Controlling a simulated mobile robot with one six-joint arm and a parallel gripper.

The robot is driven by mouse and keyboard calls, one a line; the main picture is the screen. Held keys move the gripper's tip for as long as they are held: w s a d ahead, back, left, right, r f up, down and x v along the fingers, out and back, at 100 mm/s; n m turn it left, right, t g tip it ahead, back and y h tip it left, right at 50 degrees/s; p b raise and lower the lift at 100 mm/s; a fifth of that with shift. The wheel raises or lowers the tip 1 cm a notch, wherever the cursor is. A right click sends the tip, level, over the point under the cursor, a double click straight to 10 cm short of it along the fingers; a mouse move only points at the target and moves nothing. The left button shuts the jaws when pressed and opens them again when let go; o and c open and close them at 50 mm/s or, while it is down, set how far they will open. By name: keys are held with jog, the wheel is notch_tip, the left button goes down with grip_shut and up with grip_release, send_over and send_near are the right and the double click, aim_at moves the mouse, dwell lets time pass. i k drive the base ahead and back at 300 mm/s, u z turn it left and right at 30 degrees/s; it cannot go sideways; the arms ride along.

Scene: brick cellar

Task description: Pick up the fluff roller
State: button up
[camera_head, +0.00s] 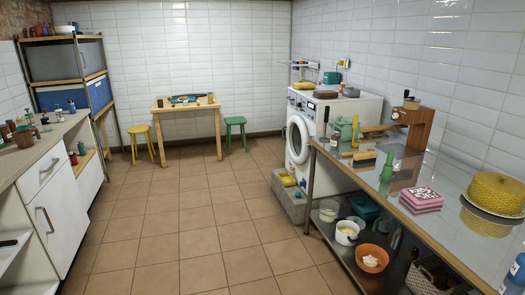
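I cannot pick out the fluff roller with certainty in the head view. Several small, long items lie on the steel counter (455,180) at right, too small to name surely. One is a tan and dark brush-like item (364,159) near the counter's left end. A thin dark upright item (326,121) stands at the counter's left corner. My gripper is not in view.
A washing machine (299,137) stands behind the counter. Bowls, including an orange one (371,258), sit on its lower shelf. A wooden table (186,108) with yellow (141,130) and green (235,121) stools is at the back. White cabinets (58,215) line the left. The middle floor (195,215) is clear.

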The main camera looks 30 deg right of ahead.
aim_at(388, 167)
jog(key=z, duration=0.25)
jog(key=i, duration=1)
jog(key=z, duration=0.25)
